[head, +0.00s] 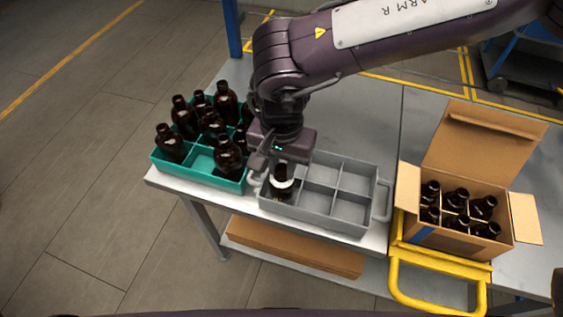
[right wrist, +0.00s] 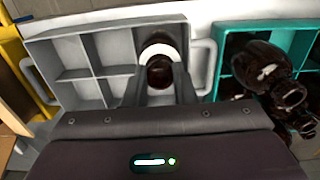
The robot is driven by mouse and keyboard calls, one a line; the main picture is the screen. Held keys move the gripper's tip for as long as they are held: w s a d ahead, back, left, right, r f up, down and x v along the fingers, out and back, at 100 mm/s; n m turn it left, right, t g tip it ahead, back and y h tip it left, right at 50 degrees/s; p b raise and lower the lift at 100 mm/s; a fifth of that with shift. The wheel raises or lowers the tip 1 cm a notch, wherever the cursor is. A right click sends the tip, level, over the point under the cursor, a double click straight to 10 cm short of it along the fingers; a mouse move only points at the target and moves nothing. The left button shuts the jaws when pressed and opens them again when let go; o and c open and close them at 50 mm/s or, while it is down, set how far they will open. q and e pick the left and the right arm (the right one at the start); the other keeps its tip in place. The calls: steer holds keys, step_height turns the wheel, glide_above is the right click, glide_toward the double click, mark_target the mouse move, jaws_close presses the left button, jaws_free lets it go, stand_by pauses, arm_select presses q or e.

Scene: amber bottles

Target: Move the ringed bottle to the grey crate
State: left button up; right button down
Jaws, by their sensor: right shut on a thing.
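The ringed bottle (head: 283,188) is dark brown with a white band. It stands upright in the front left compartment of the grey crate (head: 318,217). In the right wrist view the bottle (right wrist: 160,73) shows from above between the two fingers, with the grey crate (right wrist: 83,30) around it. My right gripper (head: 279,172) is shut on the bottle, and its fingers show in the right wrist view (right wrist: 160,84). Whether the bottle's base touches the crate floor is hidden. The other crate compartments that I see are empty. My left gripper is not in view.
A teal crate (head: 204,177) with several amber bottles stands close to the left of the grey crate. A cardboard box (head: 455,243) with several dark bottles is at the right, by a yellow handle (head: 440,305).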

steer(key=shift+f+b, duration=0.8)
steer(key=shift+f, duration=0.45)
steer(key=c, duration=1.1)
jaws_free()
step_height(320, 180, up, 8)
steer(key=shift+f+b, duration=0.1)
steer(key=shift+b, duration=0.35)
